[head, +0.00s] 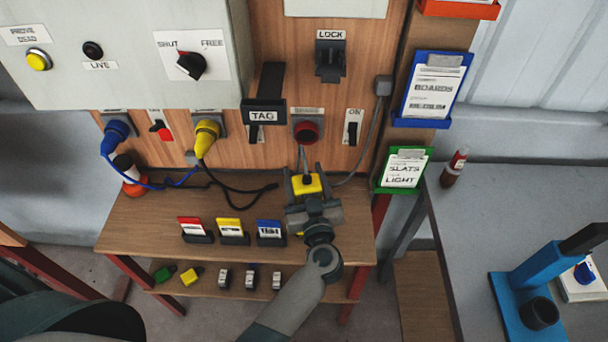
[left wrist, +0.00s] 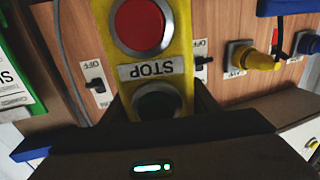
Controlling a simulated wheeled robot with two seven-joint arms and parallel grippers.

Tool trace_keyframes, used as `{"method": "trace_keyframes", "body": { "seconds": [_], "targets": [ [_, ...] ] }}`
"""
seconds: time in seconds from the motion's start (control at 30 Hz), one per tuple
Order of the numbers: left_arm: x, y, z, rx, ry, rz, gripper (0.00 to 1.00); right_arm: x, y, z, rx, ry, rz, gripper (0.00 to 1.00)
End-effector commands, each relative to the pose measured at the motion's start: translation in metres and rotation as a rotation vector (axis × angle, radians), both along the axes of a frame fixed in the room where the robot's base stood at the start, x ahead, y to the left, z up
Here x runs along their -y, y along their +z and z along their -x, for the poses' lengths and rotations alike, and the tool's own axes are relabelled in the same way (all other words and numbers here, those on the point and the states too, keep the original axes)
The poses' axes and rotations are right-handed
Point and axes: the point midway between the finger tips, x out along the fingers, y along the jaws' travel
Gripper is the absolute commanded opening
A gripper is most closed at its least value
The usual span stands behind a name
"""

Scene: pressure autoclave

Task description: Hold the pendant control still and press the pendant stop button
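The yellow pendant control (head: 307,186) is in front of the wooden panel, above the bench, in the head view. In the left wrist view the pendant (left wrist: 155,72) shows close up, with a round red button (left wrist: 140,24), an upside-down STOP label and a dark round button (left wrist: 157,102). My left gripper (head: 304,180) has one finger on each side of the pendant. The fingers appear to touch its sides, and it looks shut on it. Nothing covers the red button's face in the wrist view. My right gripper is in neither view.
Card holders (head: 231,230) stand on the bench left of my gripper. A grey table (head: 500,215) with a blue stand (head: 525,285) is at right.

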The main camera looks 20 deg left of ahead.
Motion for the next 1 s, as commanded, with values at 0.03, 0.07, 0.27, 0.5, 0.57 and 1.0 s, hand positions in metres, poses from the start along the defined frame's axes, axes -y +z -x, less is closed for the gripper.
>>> {"method": "trace_keyframes", "body": {
  "seconds": [0.03,0.07,0.27,0.5,0.57,1.0],
  "targets": [
    [-0.0001,-0.0002,0.0000,0.000,0.000,0.000,0.20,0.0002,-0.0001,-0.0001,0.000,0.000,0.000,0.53],
    [-0.0001,-0.0003,0.0000,0.000,0.000,0.000,0.20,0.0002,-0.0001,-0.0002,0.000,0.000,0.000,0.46],
    [-0.0001,-0.0004,0.0000,0.000,0.000,0.000,0.20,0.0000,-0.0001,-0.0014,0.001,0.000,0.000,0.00],
    [-0.0001,-0.0005,0.0000,-0.001,0.000,0.000,0.20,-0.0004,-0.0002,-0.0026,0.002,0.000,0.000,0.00],
    [-0.0001,-0.0006,0.0000,-0.001,0.000,0.000,0.20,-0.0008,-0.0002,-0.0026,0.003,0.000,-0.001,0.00],
    [-0.0001,-0.0008,0.0000,-0.001,0.000,0.000,0.20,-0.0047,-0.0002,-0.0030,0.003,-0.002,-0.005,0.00]
  ]
}}
